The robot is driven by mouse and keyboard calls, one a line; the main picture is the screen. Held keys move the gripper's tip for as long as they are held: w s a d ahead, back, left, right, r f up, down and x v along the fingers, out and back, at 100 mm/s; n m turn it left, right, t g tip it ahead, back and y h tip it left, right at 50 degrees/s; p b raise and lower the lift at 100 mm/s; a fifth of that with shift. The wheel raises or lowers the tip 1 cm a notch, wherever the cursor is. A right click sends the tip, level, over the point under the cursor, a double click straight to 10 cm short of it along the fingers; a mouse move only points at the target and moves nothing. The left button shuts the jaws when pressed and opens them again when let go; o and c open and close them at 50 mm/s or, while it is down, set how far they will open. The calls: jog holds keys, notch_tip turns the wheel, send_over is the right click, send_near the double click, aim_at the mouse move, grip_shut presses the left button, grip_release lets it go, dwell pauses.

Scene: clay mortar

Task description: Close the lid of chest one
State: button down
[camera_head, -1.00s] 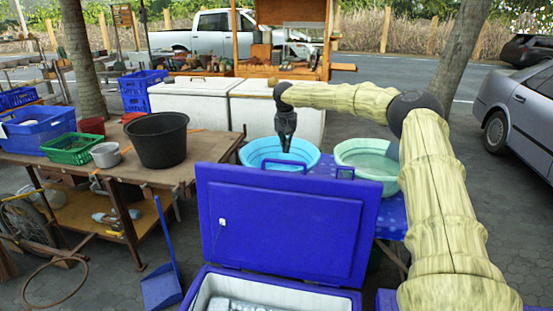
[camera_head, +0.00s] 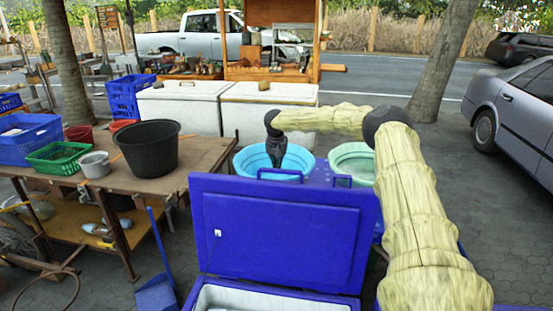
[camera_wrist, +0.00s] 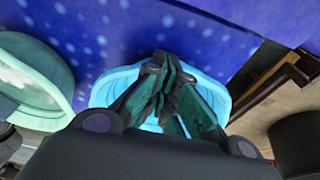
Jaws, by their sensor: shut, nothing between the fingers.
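The blue chest's lid (camera_head: 285,235) stands open and upright in the head view, its inner face toward me. The chest's white-lined body (camera_head: 268,298) shows below it, cut off by the frame's bottom edge. I cannot tell from a marking whether this is chest one. My gripper (camera_head: 277,163) is behind the lid, pointing down over the light blue basin (camera_head: 250,160), apart from the lid in the picture. In the wrist view my gripper (camera_wrist: 178,88) is shut and empty, with the light blue basin (camera_wrist: 103,90) behind its fingers.
A pale green basin (camera_head: 352,163) stands right of the blue one on a blue spotted cloth (camera_wrist: 110,35). A wooden table (camera_head: 200,160) at left holds a black tub (camera_head: 150,147) and a green crate (camera_head: 65,155). White chests (camera_head: 185,108) stand behind. A blue dustpan (camera_head: 155,292) is at lower left.

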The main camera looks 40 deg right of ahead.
aim_at(275, 172)
jog(key=shift+s+a+f+p, duration=0.2)
jog(key=shift+s+a+p, duration=0.4)
jog(key=shift+a, duration=0.2)
jog(key=shift+s+a+f+p, duration=0.15)
jog(key=shift+s+a+p, duration=0.4)
jog(key=shift+a, duration=0.2)
